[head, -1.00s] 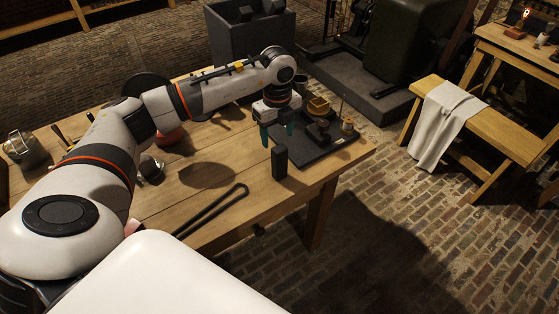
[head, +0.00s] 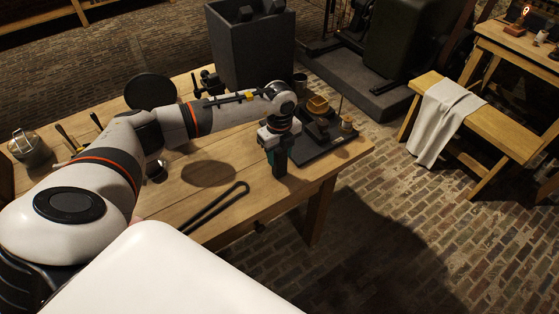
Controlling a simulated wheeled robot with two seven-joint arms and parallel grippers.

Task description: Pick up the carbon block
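The carbon block (head: 280,168), a dark upright block, stands on the wooden table near its right front edge, beside the dark board. The gripper hides the top of the block. I cannot tell whether the fingers are pressed on it or still apart from it. The block's foot appears to be on the table. My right gripper is not in view.
A dark board (head: 331,145) with a small balance-like stand and brass pieces lies just right of the gripper. Black tongs (head: 215,208) lie in front on the table (head: 170,197). A grey bin (head: 250,48) stands behind. A metal jar (head: 30,148) is at left.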

